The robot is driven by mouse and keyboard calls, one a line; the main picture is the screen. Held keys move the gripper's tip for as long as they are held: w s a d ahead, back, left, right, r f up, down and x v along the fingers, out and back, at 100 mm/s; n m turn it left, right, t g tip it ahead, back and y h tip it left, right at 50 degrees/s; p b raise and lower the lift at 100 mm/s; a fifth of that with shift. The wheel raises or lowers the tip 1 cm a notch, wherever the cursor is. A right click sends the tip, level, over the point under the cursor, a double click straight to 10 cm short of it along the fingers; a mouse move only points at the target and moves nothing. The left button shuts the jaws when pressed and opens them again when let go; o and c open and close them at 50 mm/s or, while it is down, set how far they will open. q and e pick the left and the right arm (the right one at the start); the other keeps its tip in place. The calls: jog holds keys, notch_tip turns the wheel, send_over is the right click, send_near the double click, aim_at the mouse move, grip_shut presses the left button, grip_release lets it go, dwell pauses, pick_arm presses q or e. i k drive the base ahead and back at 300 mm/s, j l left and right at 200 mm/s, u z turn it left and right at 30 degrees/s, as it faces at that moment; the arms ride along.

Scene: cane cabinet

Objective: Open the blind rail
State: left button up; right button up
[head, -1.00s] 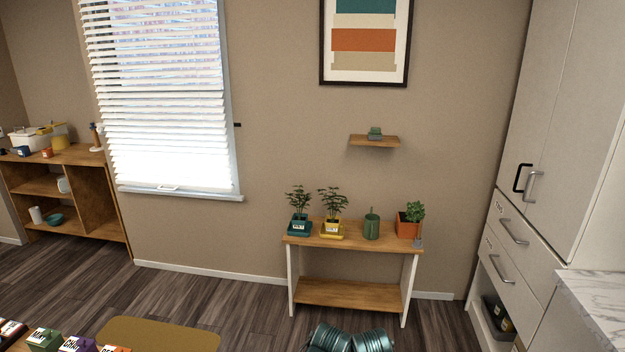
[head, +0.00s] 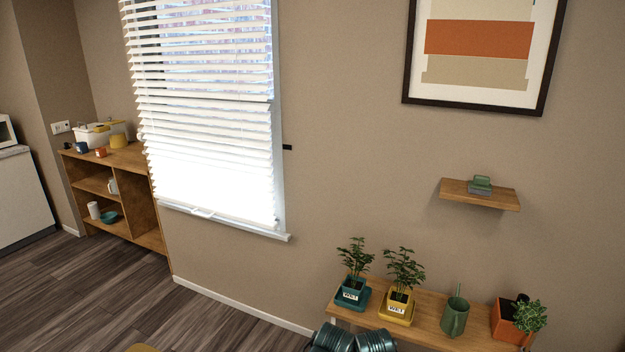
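The white slatted blind (head: 205,120) hangs over the window at the left of centre in the head view. Its slats are spread down the window, and bright light shows through them. The bottom rail (head: 203,212) lies along the window sill, with a small pale handle-like piece at its middle. A small dark bracket (head: 287,147) sticks out from the wall just right of the window frame. Neither of my grippers is in view, so I cannot see their state.
A wooden bench (head: 430,313) with potted plants and a green watering can stands at the lower right. Teal ribbed cylinders (head: 352,338) show at the bottom edge. A wooden cubby shelf (head: 127,200) stands left of the window. Dark floor (head: 125,300) is clear before it.

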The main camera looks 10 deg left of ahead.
aim_at(213, 212)
jog(key=i+j+u, duration=0.25)
jog(key=i, duration=0.3)
jog(key=i+u, duration=0.3)
jog(key=i, duration=0.2)
jog(key=i+j+z, duration=0.3)
jog(key=i+j, duration=0.15)
jog(key=i+j+z, duration=0.3)
jog(key=i+j, duration=0.2)
jog(key=i+j+z, duration=0.1)
jog(key=j, duration=0.35)
jog(key=i+j+z, duration=0.1)
jog(key=j, duration=0.4)
jog(key=i+j+z, duration=0.1)
jog(key=j, duration=0.4)
